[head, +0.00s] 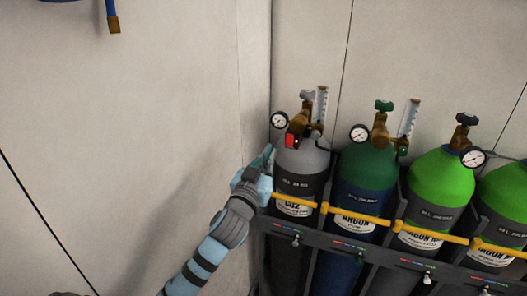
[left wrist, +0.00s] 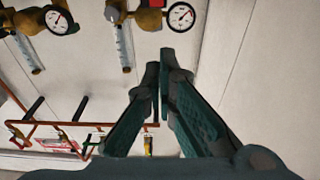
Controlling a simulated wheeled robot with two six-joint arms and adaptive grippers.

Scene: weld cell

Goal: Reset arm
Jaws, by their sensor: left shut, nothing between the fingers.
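My left gripper (head: 266,156) is at the left side of the grey-topped CO2 cylinder (head: 302,160), in front of the wall corner in the head view. In the left wrist view my left gripper (left wrist: 160,72) is shut, its fingertips together with nothing between them. It points toward the pale wall, below the gauges in that picture. Whether it touches the cylinder cannot be told. My left arm (head: 215,245) reaches up from the bottom of the head view. My right gripper is not in view.
A rack (head: 345,245) holds several gas cylinders, including a dark green one (head: 367,170) and a bright green one (head: 440,178). Yellow bars (head: 355,216) cross their fronts. Regulators with gauges (head: 360,134) stick up on top. A blue hose (head: 112,18) hangs at upper left.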

